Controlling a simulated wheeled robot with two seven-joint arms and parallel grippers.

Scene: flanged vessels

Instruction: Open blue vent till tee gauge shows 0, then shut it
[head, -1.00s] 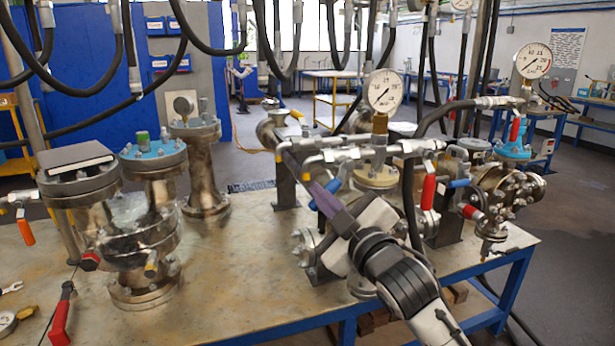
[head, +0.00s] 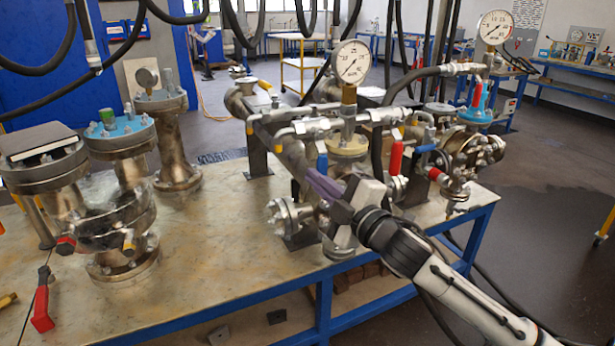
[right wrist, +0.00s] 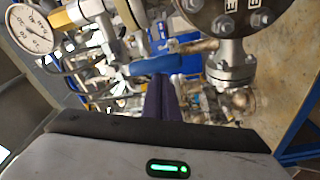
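The tee gauge (head: 352,62) is a round white dial on a brass stem above the middle pipework. It also shows at the upper left of the right wrist view (right wrist: 32,29). Its needle is too small to read surely. The blue vent handle (head: 322,164) hangs nearly upright in the head view, left below the gauge. In the right wrist view the blue handle (right wrist: 156,65) lies across, just beyond my fingertips. My right gripper (head: 311,174) has purple fingers held together (right wrist: 162,82), with nothing seen between them. Contact with the handle is unclear. My left gripper is out of view.
A red handle (head: 396,156) and another blue handle (head: 424,149) sit to the right of my fingers. A second gauge (head: 496,27) stands further right. Flanged vessels (head: 122,215) fill the table's left. The front middle of the table (head: 225,260) is bare.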

